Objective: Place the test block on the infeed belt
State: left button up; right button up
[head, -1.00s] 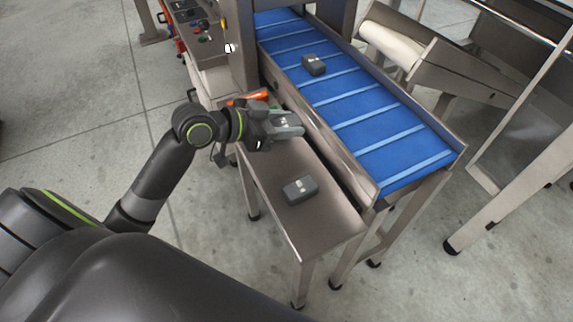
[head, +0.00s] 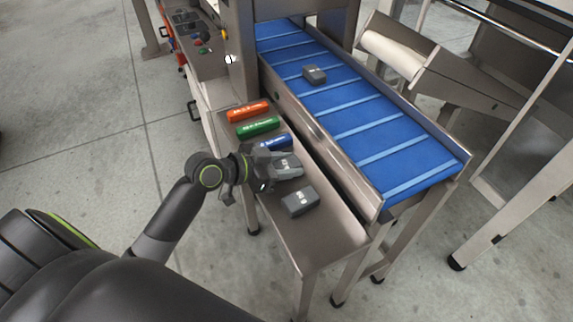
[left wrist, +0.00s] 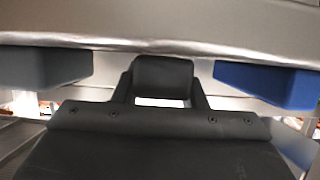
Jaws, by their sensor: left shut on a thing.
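My left gripper (head: 277,167) is shut on a dark grey block (head: 287,166) with a pale label. It holds it over the steel side table (head: 330,240), between a blue bar (head: 268,143) and another dark grey block (head: 300,201). I cannot tell whether the held block touches the table. A similar grey block (head: 314,74) lies on the blue infeed belt (head: 385,145). My right gripper is not in view.
A green bar (head: 258,126) and an orange bar (head: 248,111) lie farther back on the side table. A steel rail (head: 325,145) separates table and belt. The belt's near half is clear. A steel machine frame (head: 240,50) stands behind.

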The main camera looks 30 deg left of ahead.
pick_arm(q)
jog(key=shift+f, duration=0.1)
jog(key=o, duration=1)
